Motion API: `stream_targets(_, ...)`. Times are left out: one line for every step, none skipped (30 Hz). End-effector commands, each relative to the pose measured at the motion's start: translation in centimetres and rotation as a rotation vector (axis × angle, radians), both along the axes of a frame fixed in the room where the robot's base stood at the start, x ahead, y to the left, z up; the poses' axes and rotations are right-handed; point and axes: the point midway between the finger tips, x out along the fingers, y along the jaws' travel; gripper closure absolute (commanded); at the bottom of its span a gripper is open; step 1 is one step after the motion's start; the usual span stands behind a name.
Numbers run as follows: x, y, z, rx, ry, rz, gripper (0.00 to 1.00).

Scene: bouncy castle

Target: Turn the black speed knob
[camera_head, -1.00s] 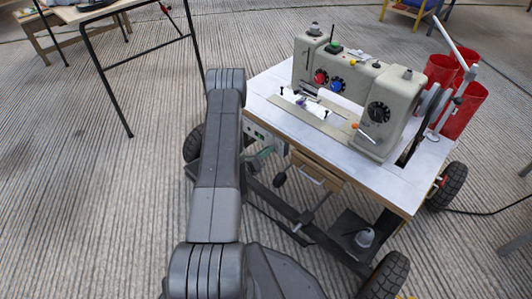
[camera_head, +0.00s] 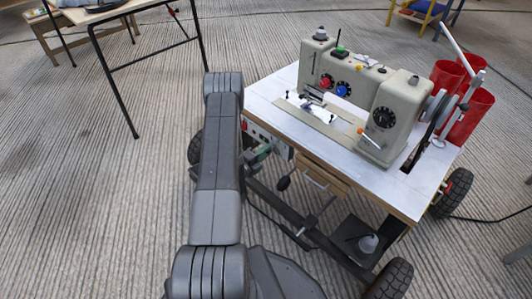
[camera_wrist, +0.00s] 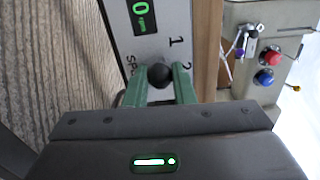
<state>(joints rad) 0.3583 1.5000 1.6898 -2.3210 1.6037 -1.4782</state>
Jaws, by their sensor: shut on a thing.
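The black speed knob (camera_wrist: 159,75) is a round dark cap on a pale control panel (camera_wrist: 120,36). The numbers 1 and 2 and part of the word beginning "SP" are printed around it. My gripper (camera_wrist: 159,86) has its green fingers shut on the knob, one on each side. In the head view the green fingers (camera_head: 262,153) show beside the panel under the table's front edge, and the knob is hidden there. A small display (camera_wrist: 141,15) on the panel shows a green 0.
The sewing machine (camera_head: 385,105) stands on a white wheeled table (camera_head: 292,103), with red bins (camera_head: 470,110) at its right. A wooden drawer (camera_head: 322,176) hangs under the table near my gripper. A black-legged table (camera_head: 108,20) is at the upper left.

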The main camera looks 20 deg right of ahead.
Motion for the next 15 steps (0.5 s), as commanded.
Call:
stream_targets(0.07, 0.05, -0.08, -0.006, 0.016, 0.001, 1.00)
stream_targets(0.09, 0.06, -0.08, -0.009, 0.024, 0.001, 1.00)
stream_targets(0.12, 0.07, -0.11, -0.013, 0.035, 0.001, 1.00)
stream_targets(0.13, 0.07, -0.12, -0.016, 0.042, 0.001, 1.00)
stream_targets(0.15, 0.08, -0.13, -0.018, 0.047, 0.001, 1.00)
stream_targets(0.16, 0.08, -0.15, -0.021, 0.053, 0.000, 1.00)
stream_targets(0.17, 0.08, -0.15, -0.023, 0.058, 0.000, 1.00)
stream_targets(0.18, 0.09, -0.16, -0.024, 0.060, 0.000, 1.00)
stream_targets(0.19, 0.09, -0.17, -0.025, 0.064, 0.000, 1.00)
stream_targets(0.19, 0.09, -0.17, -0.026, 0.066, 0.000, 1.00)
stream_targets(0.19, 0.09, -0.18, -0.027, 0.068, 0.000, 1.00)
stream_targets(0.20, 0.09, -0.18, -0.027, 0.069, 0.000, 1.00)
stream_targets(0.20, 0.09, -0.18, -0.027, 0.069, 0.000, 1.00)
stream_targets(0.20, 0.09, -0.18, -0.027, 0.069, 0.000, 1.00)
stream_targets(0.20, 0.10, -0.18, -0.027, 0.069, 0.000, 1.00)
